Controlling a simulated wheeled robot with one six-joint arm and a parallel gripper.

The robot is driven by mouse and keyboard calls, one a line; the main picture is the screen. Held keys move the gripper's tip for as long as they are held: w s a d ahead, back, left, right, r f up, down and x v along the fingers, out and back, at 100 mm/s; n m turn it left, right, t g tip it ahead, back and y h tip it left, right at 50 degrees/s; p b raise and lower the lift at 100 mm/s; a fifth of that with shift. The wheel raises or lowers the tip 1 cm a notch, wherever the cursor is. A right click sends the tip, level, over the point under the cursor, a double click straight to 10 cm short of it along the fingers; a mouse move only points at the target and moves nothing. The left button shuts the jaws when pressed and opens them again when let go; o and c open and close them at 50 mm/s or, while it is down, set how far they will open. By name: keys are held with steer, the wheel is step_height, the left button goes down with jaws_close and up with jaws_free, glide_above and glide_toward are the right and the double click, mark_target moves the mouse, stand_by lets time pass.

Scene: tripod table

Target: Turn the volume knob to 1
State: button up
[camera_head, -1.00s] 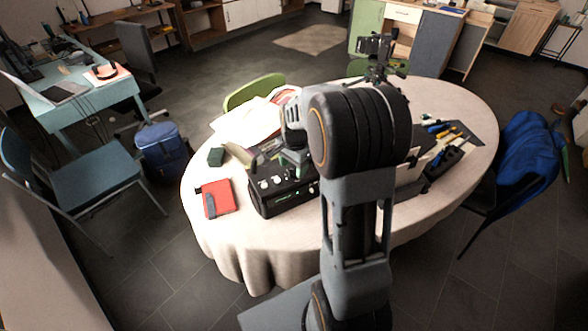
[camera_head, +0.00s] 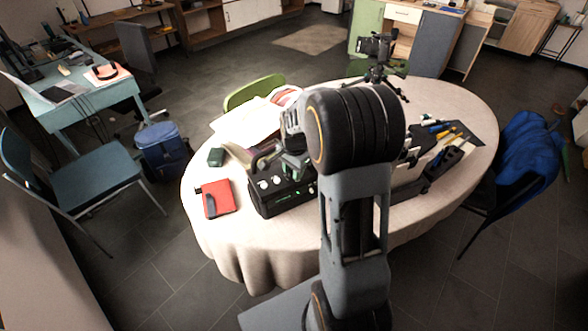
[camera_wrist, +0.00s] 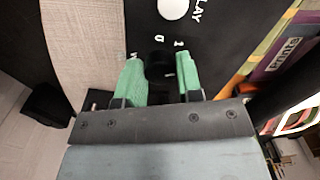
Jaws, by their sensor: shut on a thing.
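A black box-shaped device (camera_head: 262,206) with white knobs and small green lights stands on the round table, partly hidden behind my arm. In the wrist view its dark panel (camera_wrist: 215,30) carries the word PLAY, a white knob (camera_wrist: 172,8) and the marks 0 and 1. The black volume knob (camera_wrist: 157,66) sits below these marks, between the green fingertips of my gripper (camera_wrist: 160,78). The gripper is shut on this knob. The knob's pointer cannot be made out. In the head view my fingertips are hidden at the device.
The round table (camera_head: 245,245) has a light cloth. A red notebook (camera_head: 222,197) and a dark green box (camera_head: 216,157) lie left of the device. A tool tray (camera_head: 445,160) is to the right. A phone tripod (camera_head: 377,60) stands behind. Chairs surround the table.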

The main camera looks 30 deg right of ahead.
steer(key=shift+c, duration=0.8)
steer(key=shift+n, duration=0.4)
steer(key=n, duration=0.3)
steer(key=shift+n, duration=2)
steer(key=shift+r, duration=0.1)
steer(key=o, duration=0.9)
